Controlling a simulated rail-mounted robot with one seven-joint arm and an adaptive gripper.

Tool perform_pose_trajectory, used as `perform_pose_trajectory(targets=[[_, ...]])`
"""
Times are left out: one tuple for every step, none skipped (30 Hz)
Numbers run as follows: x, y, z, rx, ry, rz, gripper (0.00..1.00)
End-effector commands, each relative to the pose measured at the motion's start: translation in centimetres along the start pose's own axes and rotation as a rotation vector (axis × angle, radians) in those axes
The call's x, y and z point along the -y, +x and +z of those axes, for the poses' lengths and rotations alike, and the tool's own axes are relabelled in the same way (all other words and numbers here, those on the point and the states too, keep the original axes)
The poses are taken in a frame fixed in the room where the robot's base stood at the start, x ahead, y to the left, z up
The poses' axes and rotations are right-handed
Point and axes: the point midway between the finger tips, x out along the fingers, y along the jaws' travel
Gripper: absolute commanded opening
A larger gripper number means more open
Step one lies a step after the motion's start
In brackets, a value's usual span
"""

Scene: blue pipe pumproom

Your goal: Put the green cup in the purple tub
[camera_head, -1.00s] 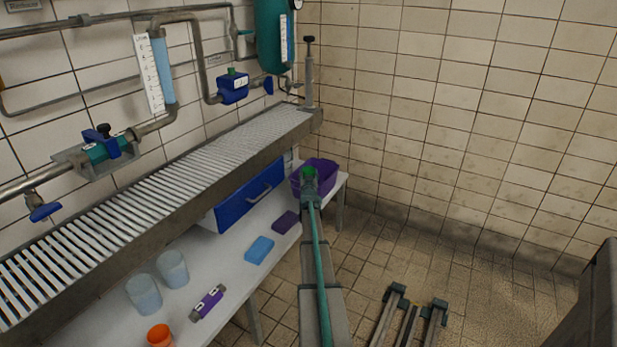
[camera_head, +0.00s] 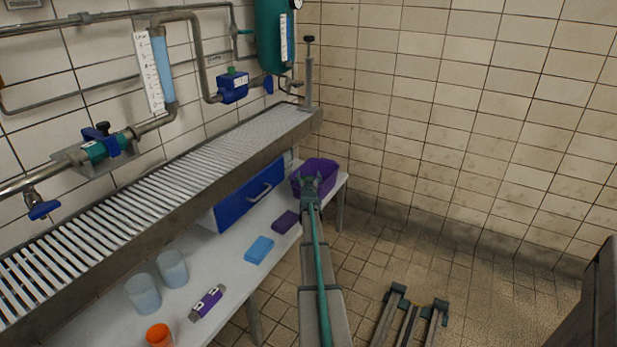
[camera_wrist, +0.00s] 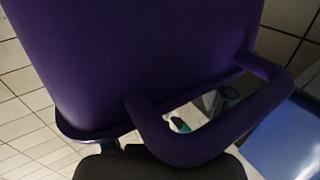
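The purple tub (camera_head: 325,168) stands at the far right end of the white table. In the wrist view a purple wall with a loop handle, which looks like the tub (camera_wrist: 150,60), fills most of the picture at close range. My gripper (camera_head: 311,179) is at the near side of the tub, over its rim, with its two fingers seemingly spread and nothing visible between them. The green cup does not show in either current view; the tub's inside is partly hidden behind my gripper.
On the white table (camera_head: 215,262) are a purple block (camera_head: 285,222), a blue block (camera_head: 259,250), a purple-and-white item (camera_head: 207,303), an orange cup (camera_head: 159,335) and two translucent cups (camera_head: 143,293). A slatted metal shelf (camera_head: 160,190) and blue drawer (camera_head: 243,197) lie left of my arm.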

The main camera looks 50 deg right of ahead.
Motion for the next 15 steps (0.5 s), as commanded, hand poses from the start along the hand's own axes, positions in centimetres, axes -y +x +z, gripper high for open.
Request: perform_pose_trajectory(targets=[[0.0,0.0,0.4,0.006,0.0,0.0,0.79],[0.0,0.0,0.4,0.006,0.0,0.0,0.79],[0.0,0.0,0.4,0.007,0.0,0.0,0.79],[0.0,0.0,0.4,0.007,0.0,0.0,0.79],[0.0,0.0,0.4,0.007,0.0,0.0,0.79],[0.0,0.0,0.4,0.007,0.0,0.0,0.79],[0.0,0.0,0.4,0.007,0.0,0.0,0.79],[0.0,0.0,0.3,0.007,0.0,0.0,0.79],[0.0,0.0,0.2,0.007,0.0,0.0,0.79],[0.0,0.0,0.1,0.007,0.0,0.0,0.79],[0.0,0.0,-0.1,0.007,0.0,0.0,0.79],[0.0,0.0,-0.3,0.007,0.0,0.0,0.79],[0.0,0.0,-0.6,0.006,0.0,0.0,0.79],[0.0,0.0,-0.9,0.006,0.0,0.0,0.79],[0.0,0.0,-1.4,0.005,0.0,0.0,0.79]])
